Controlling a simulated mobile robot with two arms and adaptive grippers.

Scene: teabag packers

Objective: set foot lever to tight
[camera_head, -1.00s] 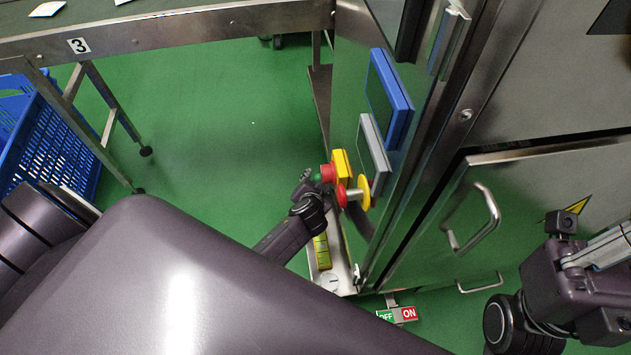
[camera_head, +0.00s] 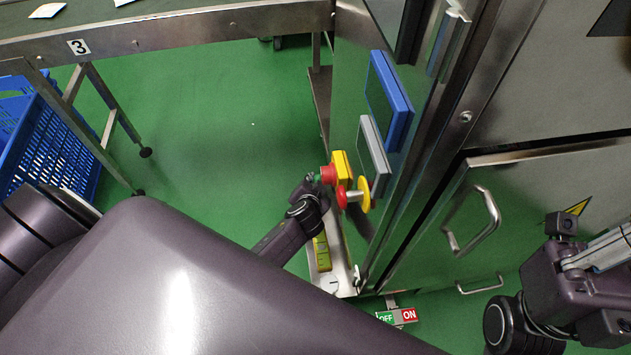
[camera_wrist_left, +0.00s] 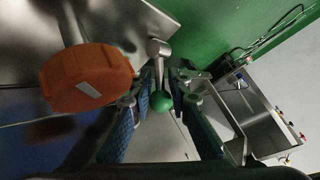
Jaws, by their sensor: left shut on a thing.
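The lever is a short metal arm with a green ball (camera_wrist_left: 160,101) at its end, in the left wrist view. A small bit of green (camera_head: 317,178) also shows beside the red knob in the head view. My left gripper (camera_head: 311,184) is at the machine's near side, and in the wrist view its two blue-padded fingers (camera_wrist_left: 160,122) stand on either side of the ball, shut on it. The lever's lower part and any tight marking are not visible. My right gripper (camera_head: 602,248) is at the right edge, partly cut off; its fingertips cannot be made out.
A red knob (camera_head: 328,174), orange in the wrist view (camera_wrist_left: 87,79), is close beside the left gripper. A red-and-yellow emergency button (camera_head: 362,194) sticks out nearby. A steel cabinet with a door handle (camera_head: 489,211) stands right. Green floor (camera_head: 220,130) lies open to the left.

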